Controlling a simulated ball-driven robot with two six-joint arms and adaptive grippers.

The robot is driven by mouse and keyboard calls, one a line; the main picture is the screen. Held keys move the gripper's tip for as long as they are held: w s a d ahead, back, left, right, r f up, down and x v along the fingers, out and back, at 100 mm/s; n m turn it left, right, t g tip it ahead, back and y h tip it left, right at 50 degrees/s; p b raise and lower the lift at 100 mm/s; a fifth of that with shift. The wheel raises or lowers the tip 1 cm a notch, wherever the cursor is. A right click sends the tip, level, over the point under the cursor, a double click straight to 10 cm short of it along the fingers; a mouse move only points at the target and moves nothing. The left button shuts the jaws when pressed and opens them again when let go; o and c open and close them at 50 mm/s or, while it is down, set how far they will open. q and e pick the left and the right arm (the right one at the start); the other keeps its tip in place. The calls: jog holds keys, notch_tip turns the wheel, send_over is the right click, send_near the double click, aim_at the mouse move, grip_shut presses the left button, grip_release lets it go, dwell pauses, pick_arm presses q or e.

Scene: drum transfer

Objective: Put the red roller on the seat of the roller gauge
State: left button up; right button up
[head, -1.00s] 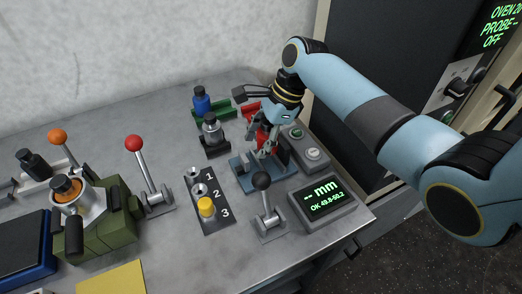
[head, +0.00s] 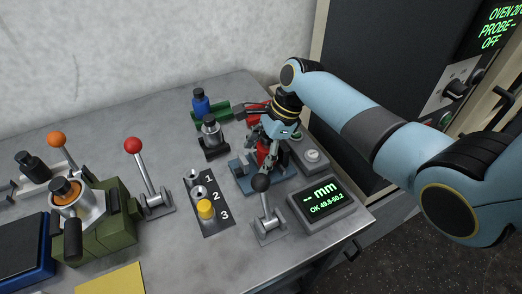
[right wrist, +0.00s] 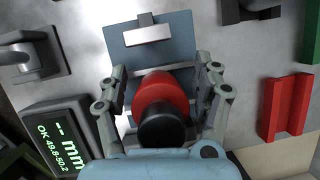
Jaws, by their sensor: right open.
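The red roller (right wrist: 160,95), with a black end (right wrist: 162,132), is at the roller gauge's blue base (right wrist: 190,40). In the head view the red roller (head: 263,150) shows partly, behind my fingers, over the gauge (head: 240,172). My right gripper (right wrist: 160,78) is open, with one finger on each side of the roller. In the head view the right gripper (head: 264,158) points down at the gauge. Whether the roller is fully seated is hidden. The gauge's display (head: 322,196) reads "-- mm". My left gripper is not in view.
A black-knobbed lever (head: 265,205) stands close in front of the gauge. A red cradle (right wrist: 286,105) lies beside it, empty. Blue (head: 201,102) and grey (head: 211,130) rollers sit in holders behind left. A numbered plate (head: 215,222) holds a yellow peg.

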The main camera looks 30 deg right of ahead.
jog(key=v, duration=1.2)
